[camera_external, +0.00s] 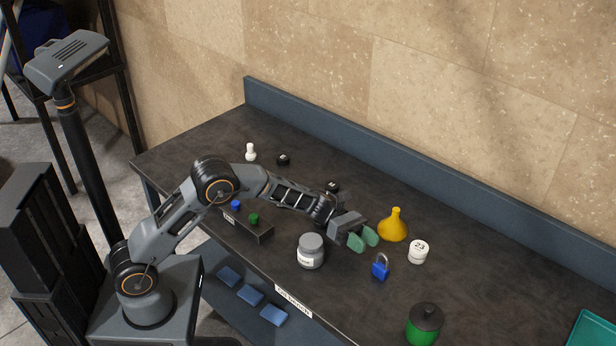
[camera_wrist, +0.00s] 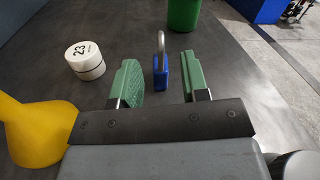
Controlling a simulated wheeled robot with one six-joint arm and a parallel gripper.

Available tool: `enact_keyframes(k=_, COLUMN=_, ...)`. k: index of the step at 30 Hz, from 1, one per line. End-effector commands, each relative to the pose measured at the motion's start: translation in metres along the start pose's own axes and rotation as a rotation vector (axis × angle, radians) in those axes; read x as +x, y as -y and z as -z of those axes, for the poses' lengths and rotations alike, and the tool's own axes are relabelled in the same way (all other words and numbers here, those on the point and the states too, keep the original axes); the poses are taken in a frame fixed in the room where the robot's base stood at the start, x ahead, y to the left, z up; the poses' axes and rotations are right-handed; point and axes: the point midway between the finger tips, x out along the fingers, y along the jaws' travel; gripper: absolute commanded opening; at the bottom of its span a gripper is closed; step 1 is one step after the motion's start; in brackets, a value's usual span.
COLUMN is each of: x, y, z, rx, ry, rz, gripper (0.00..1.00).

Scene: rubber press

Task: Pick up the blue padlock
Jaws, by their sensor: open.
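The blue padlock (camera_external: 380,269) stands upright on the dark bench, with its grey shackle on top. In the wrist view the padlock (camera_wrist: 161,75) shows edge-on, in the gap between the two green fingertips. My gripper (camera_external: 363,239) is open and empty, to the upper left of the padlock in the external view. In the wrist view my gripper (camera_wrist: 162,82) has a finger on each side of the padlock's line, and the padlock appears beyond them. I cannot tell the exact distance, but no finger is seen touching it.
A yellow funnel (camera_external: 394,226) and a white round weight marked 23 (camera_external: 419,251) stand near the padlock. A grey jar (camera_external: 311,251) is left of it. A green container with a dark lid (camera_external: 425,324) and a teal tray (camera_external: 592,332) are to the right.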

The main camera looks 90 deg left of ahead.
Motion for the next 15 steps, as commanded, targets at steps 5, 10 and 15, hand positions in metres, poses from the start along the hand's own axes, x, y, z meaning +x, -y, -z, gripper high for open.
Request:
enact_keyframes(k=5, x=0.014, y=0.0, z=0.0, rx=0.001, ry=-0.001, rz=0.0, gripper=0.42)
enact_keyframes(k=10, x=0.019, y=0.0, z=-0.001, rx=0.001, ry=-0.001, rz=0.0, gripper=0.42)
enact_keyframes(k=15, x=0.035, y=0.001, z=-0.003, rx=0.002, ry=-0.001, rz=0.002, gripper=0.42)
